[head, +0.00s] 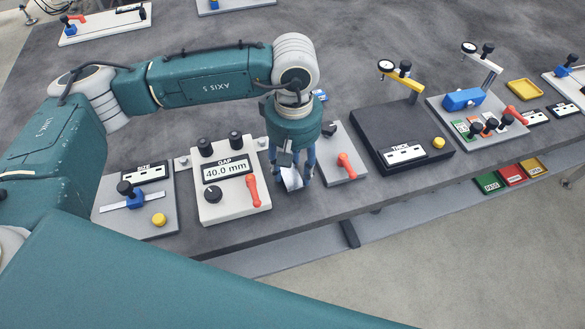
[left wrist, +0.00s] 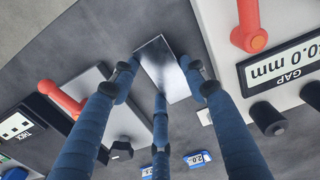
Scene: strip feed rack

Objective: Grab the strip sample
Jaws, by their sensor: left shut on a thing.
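The strip sample is a small shiny metal plate (head: 291,180). It also shows in the left wrist view (left wrist: 163,66), between the blue fingertips. My left gripper (head: 291,172) points down and is shut on the strip, between the white GAP unit (head: 226,180) and a grey plate with a red lever (head: 338,167). The strip's lower end sticks out past the fingertips. I cannot tell whether it touches the table. My right gripper is not in view.
The GAP display reads 40.0 mm. A SIZE plate (head: 106,218) stands left of it. A black THICK base (head: 370,128) and a grey fixture with a blue block (head: 447,116) stand to the right. Green, red and yellow trays (head: 512,175) sit beyond the front edge.

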